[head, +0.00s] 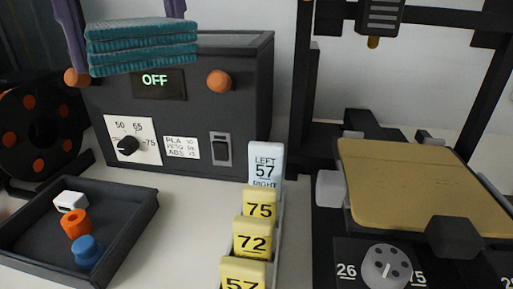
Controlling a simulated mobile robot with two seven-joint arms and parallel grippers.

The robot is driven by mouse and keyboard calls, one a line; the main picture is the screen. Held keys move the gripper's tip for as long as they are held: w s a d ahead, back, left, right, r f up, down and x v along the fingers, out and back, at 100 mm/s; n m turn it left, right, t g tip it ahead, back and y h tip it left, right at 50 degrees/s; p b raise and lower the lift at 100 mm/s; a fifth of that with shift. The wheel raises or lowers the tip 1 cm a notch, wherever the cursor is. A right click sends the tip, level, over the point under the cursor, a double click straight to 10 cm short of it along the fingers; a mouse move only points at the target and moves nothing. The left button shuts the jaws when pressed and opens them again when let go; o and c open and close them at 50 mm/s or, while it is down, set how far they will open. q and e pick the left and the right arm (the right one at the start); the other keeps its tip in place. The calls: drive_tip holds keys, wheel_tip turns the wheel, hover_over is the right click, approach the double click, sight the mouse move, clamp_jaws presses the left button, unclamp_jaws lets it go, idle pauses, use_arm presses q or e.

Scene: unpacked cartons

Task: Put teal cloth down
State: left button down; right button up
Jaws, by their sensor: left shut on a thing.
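The teal cloth (143,48) is a folded, layered stack at the upper left of the head view. It is held up in front of the top of a dark box with an "OFF" display (155,80). My left gripper (128,42) comes in from the top with purple fingers on either side of the cloth and is shut on it. The cloth hides part of the box's upper front. My right gripper is not in view.
A dark tray (128,232) with small white, orange and blue pieces sits at lower left. A spool (38,130) stands behind it. Yellow number cards (252,236) stand in a rack at centre. A printer with a tan bed (420,185) fills the right.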

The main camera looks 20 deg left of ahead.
use_arm(q)
drive_tip(key=shift+w+a+f+b, duration=0.15)
drive_tip(key=shift+f+b, duration=0.1)
drive_tip(key=shift+f, duration=0.3)
drive_tip(key=shift+w+a+f+b, duration=0.15)
drive_tip(key=shift+f+b, duration=0.1)
drive_tip(key=shift+f, duration=0.3)
drive_tip(key=b, duration=0.3)
hover_over(181, 240)
drive_tip(key=w+a+x, duration=0.1)
drive_tip(key=x, duration=0.5)
drive_tip(key=shift+n, duration=0.3)
drive_tip(key=f, duration=0.9)
drive_tip(key=shift+a, duration=0.3)
drive_tip(key=shift+w+a+x, duration=0.1)
drive_tip(key=shift+a+x, duration=0.05)
drive_tip(key=shift+x, duration=0.65)
drive_tip(key=shift+w+a+x, duration=0.1)
drive_tip(key=shift+x, duration=0.7)
drive_tip(key=shift+w+a+x, duration=0.1)
drive_tip(key=shift+a+x, duration=0.05)
drive_tip(key=shift+x, duration=0.6)
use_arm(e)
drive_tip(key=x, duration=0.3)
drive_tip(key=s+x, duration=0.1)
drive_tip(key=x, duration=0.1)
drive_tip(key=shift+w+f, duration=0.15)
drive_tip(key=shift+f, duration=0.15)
use_arm(q)
drive_tip(key=shift+f, duration=0.1)
